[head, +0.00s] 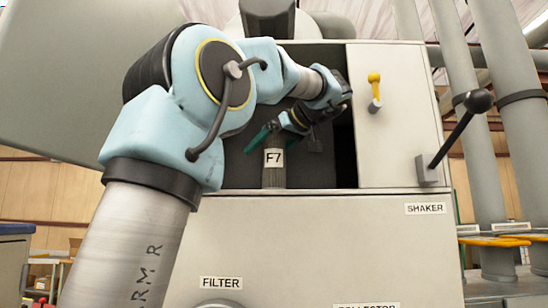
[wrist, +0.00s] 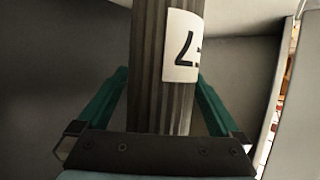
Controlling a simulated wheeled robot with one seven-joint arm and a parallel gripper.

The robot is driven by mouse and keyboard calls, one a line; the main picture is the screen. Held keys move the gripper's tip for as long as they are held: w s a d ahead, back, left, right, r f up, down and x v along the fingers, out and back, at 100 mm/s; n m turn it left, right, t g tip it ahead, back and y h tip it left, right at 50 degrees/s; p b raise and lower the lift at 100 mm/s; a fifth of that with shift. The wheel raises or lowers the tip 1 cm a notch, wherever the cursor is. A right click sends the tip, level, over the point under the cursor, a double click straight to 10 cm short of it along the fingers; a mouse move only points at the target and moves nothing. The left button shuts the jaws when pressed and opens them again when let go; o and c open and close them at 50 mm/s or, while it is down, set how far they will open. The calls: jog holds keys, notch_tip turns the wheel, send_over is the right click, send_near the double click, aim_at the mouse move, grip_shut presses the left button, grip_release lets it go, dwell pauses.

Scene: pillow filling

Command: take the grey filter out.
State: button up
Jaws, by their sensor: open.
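The grey filter (head: 274,178) is a pleated upright cylinder with a white F7 label. It stands in the open compartment of the grey cabinet. In the head view my gripper (head: 260,139) is in the compartment at the filter's upper part, which the gripper and arm hide. In the wrist view the filter (wrist: 160,108) runs between the two teal fingers of my gripper (wrist: 163,82), its label turned to the right side.
The compartment's walls (wrist: 60,60) stand close on both sides. To the right is a panel with a yellow handle (head: 375,92) and a black-knobbed shaker lever (head: 458,132). The cabinet's front face (head: 320,240) rises below the opening. Grey pipes (head: 486,150) stand at the right.

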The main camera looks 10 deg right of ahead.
grip_shut()
dwell(0.8)
